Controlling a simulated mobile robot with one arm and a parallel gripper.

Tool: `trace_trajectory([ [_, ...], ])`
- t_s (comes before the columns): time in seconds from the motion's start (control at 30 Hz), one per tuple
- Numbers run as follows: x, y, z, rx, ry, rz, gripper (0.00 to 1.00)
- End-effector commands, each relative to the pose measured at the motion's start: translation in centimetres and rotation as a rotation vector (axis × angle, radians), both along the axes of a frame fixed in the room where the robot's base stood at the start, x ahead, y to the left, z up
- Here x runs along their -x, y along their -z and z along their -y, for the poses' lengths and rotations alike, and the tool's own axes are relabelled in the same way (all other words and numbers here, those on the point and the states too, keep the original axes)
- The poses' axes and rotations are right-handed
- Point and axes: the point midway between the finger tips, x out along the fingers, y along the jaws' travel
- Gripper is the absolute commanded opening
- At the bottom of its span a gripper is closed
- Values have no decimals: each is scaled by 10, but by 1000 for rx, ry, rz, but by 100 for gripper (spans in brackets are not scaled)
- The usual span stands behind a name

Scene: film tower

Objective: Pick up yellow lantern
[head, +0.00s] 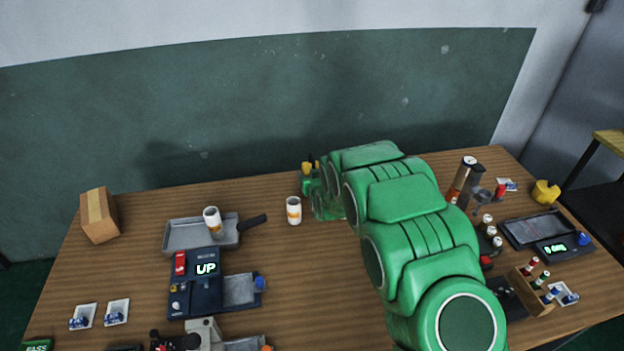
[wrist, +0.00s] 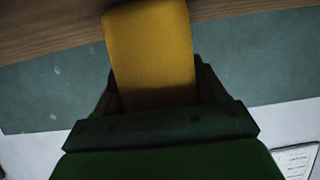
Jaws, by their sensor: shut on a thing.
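The yellow lantern (wrist: 150,45) fills the middle of the wrist view, a plain yellow body between the two dark green fingers of my gripper (wrist: 156,88). The fingers are shut on its lower part in that view. In the head view my gripper (head: 311,182) is at the back middle of the table, partly hidden by my green arm. Only small yellow bits of the lantern (head: 306,167) show there. I cannot tell whether it touches the table.
A white bottle (head: 294,211) stands just in front of my gripper on the wooden table (head: 300,275). A grey pan (head: 178,234) holding another bottle lies left, with a cardboard box (head: 98,215) beyond. Another yellow object (head: 546,192) sits far right. The wall is close behind.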

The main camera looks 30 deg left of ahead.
Motion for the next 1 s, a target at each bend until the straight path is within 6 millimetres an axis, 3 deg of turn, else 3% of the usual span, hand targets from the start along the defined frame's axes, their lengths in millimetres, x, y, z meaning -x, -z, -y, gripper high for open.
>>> trace_trajectory([
  [0.47, 0, -8, 0, -1, 0, 1, 24],
  [0.67, -1, -36, 0, -4, 0, 3, 24],
  [1.0, 23, -70, 21, -1, 0, 2, 24],
])
